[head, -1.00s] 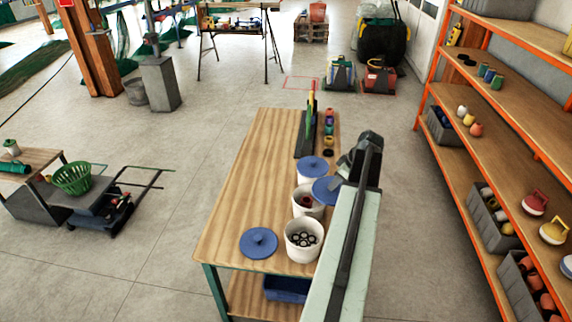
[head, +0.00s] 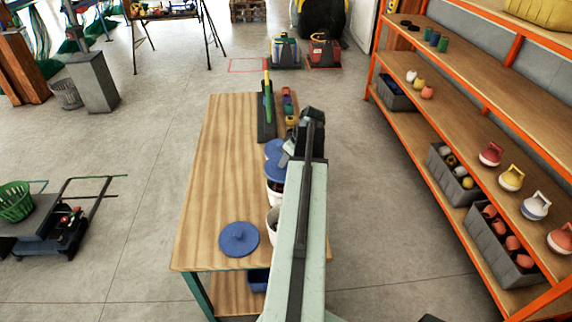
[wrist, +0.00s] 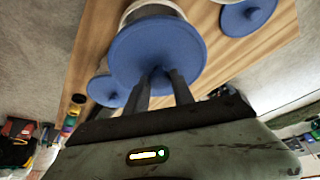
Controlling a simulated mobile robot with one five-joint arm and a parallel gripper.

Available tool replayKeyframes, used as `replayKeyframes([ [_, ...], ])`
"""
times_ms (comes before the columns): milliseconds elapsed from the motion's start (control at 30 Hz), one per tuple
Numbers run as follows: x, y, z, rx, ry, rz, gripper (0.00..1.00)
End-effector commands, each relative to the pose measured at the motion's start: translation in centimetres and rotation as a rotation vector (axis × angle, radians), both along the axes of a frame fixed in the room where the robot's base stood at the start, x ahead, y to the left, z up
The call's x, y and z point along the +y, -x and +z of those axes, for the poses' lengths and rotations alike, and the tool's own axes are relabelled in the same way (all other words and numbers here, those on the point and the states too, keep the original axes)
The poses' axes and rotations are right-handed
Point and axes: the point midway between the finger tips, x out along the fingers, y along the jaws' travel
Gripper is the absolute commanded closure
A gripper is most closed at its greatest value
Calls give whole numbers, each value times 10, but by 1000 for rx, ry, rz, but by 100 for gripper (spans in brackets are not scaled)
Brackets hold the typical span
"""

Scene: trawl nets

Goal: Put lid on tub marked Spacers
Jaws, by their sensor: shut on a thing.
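My gripper (wrist: 158,82) is shut on the knob of a blue lid (wrist: 150,50), which also shows in the head view (head: 278,173). The held lid is above the row of white tubs. A white tub (wrist: 140,9) shows past its edge in the wrist view; whether they touch I cannot tell. In the head view a white tub (head: 273,198) shows just below the held lid. A nearer white tub (head: 271,221) is mostly hidden by my arm. Another blue lid (head: 239,239) lies flat on the table. A further blue lid (wrist: 101,90) shows beyond my gripper. No tub marking is readable.
The wooden table (head: 215,170) is clear along its left side. A dark rack (head: 266,116) and several small coloured items (head: 288,104) stand at its far end. Orange-framed shelves (head: 470,130) stand to the right across a strip of floor.

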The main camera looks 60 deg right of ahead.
Motion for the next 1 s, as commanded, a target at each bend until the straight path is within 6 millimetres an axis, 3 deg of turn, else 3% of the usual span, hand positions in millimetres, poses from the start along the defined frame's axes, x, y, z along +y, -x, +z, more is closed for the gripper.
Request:
replayKeyframes([
  [267, -1, 1, -13, 0, 0, -1, 100],
  [700, -2, 2, -60, 0, 0, -1, 100],
  [1000, -2, 2, -62, 0, -1, -2, 100],
])
